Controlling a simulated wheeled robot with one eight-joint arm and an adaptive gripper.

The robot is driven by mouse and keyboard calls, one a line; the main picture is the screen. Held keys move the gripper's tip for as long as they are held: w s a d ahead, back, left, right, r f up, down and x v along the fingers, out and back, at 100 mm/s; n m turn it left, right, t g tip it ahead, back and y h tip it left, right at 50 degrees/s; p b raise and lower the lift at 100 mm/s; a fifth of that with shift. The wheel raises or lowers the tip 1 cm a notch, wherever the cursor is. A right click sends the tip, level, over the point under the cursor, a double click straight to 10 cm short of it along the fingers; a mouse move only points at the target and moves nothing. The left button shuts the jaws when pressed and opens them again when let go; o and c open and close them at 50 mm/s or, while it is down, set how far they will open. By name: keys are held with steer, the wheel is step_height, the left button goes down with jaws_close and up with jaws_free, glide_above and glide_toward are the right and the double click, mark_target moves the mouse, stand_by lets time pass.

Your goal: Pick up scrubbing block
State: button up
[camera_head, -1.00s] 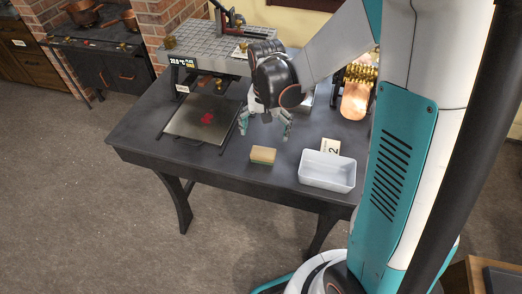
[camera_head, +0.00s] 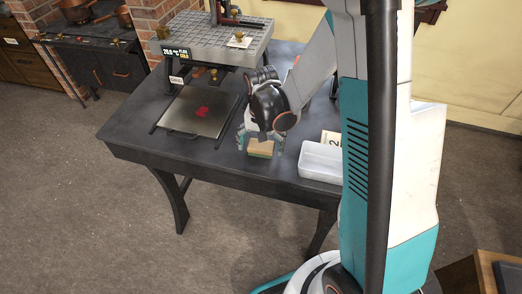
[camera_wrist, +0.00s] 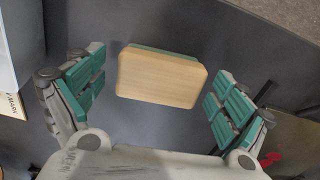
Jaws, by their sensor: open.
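The scrubbing block (camera_head: 261,148) lies on the dark table, with a tan wooden top and a green layer beneath. In the wrist view the block (camera_wrist: 162,78) lies between the two teal finger pads, with a gap on each side. My gripper (camera_head: 260,145) is open and points down over the block. It also shows in the wrist view (camera_wrist: 158,90), its fingers spread to the left and right of the block and not touching it. In the head view the fingers partly hide the block.
A flat metal plate with a red mark (camera_head: 188,122) lies to the left. A gridded machine (camera_head: 215,42) stands at the back. The table's front edge is close.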

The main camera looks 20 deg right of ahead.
mark_target(261, 144)
steer(key=c, duration=1.2)
steer(key=shift+o, duration=0.2)
steer(key=shift+r, duration=0.15)
step_height(261, 144, up, 20)
steer(key=p, duration=0.7)
